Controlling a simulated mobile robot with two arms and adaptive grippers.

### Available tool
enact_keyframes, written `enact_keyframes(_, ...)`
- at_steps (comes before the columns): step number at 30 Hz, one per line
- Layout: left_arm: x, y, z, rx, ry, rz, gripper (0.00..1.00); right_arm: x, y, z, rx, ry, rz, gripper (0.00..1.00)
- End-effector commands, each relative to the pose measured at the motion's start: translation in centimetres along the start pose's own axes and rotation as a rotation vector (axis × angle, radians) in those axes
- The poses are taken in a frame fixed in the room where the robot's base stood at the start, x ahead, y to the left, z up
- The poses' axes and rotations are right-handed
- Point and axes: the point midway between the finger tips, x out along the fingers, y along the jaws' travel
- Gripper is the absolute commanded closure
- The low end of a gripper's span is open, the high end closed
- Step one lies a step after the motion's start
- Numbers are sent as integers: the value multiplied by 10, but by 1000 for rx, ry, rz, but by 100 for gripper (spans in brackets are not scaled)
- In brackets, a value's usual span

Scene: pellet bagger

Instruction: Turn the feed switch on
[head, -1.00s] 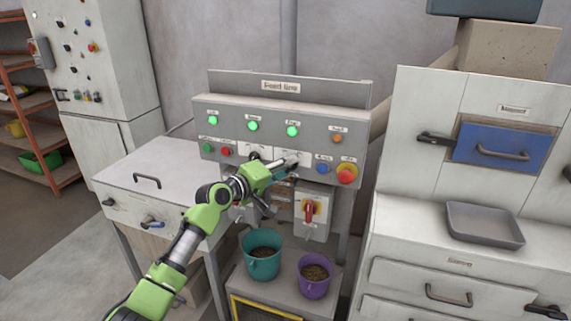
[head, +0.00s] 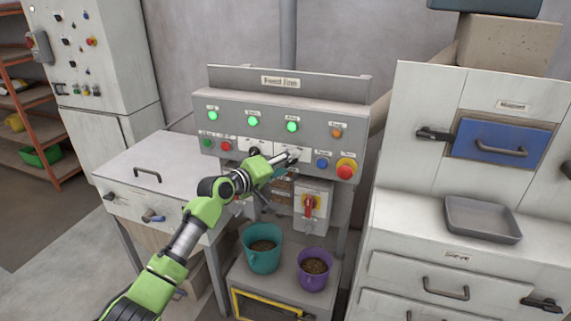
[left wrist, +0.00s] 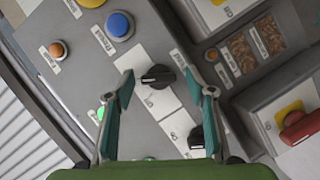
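The grey control panel (head: 222,110) carries two black rotary switches on white plates. The right-hand switch (left wrist: 158,77) shows clearly in the left wrist view; its label is too small to read, so I cannot confirm it is the feed switch. The other black switch (left wrist: 196,137) sits nearer the camera's lower right, and in the head view it is at the left (head: 254,151). My left gripper (left wrist: 160,82) is open, with its teal fingers on either side of the right-hand switch, with gaps visible. In the head view my left gripper (head: 288,160) partly covers that switch. My right gripper is not seen.
A blue button (head: 322,163) and a red-and-yellow emergency button (head: 345,169) sit right of the switches. A red-handled isolator (head: 309,205) is below. Teal (head: 262,255) and purple (head: 314,272) buckets stand under the panel. Green lamps (head: 252,120) glow above.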

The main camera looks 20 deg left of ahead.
Motion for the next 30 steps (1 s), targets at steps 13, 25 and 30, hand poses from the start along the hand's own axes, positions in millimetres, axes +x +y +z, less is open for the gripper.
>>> enact_keyframes(13,-20,0,-1,1,2,2,50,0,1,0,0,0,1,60)
enact_keyframes(25,-96,0,0,2,1,0,50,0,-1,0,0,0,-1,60)
enact_keyframes(30,-115,0,0,0,1,0,50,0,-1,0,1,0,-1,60)
